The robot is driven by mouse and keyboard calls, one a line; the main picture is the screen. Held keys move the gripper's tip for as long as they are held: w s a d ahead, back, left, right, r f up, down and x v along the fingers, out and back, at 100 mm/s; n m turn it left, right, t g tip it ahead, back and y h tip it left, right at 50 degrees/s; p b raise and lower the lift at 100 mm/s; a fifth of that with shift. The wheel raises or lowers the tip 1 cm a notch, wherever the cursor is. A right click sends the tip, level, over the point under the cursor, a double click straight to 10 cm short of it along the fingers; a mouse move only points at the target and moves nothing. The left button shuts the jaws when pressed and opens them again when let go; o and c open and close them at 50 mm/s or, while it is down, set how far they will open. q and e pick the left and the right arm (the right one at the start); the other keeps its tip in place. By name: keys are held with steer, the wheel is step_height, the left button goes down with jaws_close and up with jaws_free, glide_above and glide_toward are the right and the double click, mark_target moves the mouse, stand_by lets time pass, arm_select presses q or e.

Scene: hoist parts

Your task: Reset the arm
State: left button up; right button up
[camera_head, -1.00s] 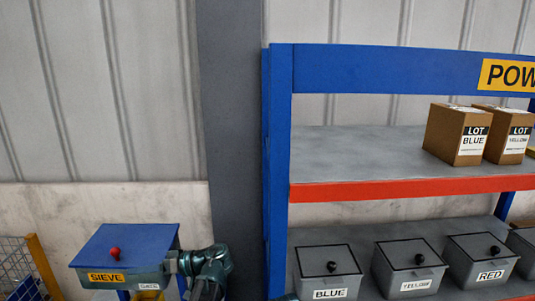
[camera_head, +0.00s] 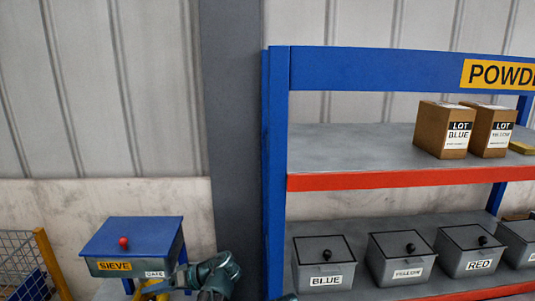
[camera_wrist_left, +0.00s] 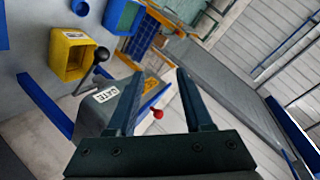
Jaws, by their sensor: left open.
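My left gripper (camera_head: 160,284) is at the bottom left of the head view, beside the lower right side of the sieve box. In the left wrist view its two dark fingers (camera_wrist_left: 158,75) are apart, with nothing held between them. The sieve box (camera_head: 150,240) has a blue lid, a red knob (camera_head: 124,242) and SIEVE and GATE labels. The GATE label (camera_wrist_left: 106,94) and the red knob (camera_wrist_left: 158,114) also show in the left wrist view. A dark ball-ended lever (camera_wrist_left: 101,55) stands near the left fingertip; whether they touch is unclear. My right gripper is not seen.
A yellow bin (camera_wrist_left: 68,58) is left of the fingers in the wrist view. A blue rack (camera_head: 276,150) holds LOT boxes (camera_head: 445,130) above and lidded grey bins (camera_head: 325,277) below. A wire cage (camera_head: 20,262) stands at far left.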

arm_select(q)
steer(key=s+d+f+m+h, duration=0.3)
steer(key=s+d+f+h, duration=0.1)
steer(key=d, duration=0.4)
steer(key=s+d+f+m+h, duration=0.4)
steer(key=s+d, duration=0.1)
steer(key=d, duration=0.3)
steer(key=s+d+f+m+h, duration=0.3)
steer(key=s+d+f+m, duration=0.1)
steer(key=d, duration=0.4)
steer(key=shift+s+d+f+g+h, duration=0.25)
steer(key=shift+s+f+g+h, duration=0.05)
steer(key=shift+s+h, duration=0.1)
steer(key=shift+a, duration=0.15)
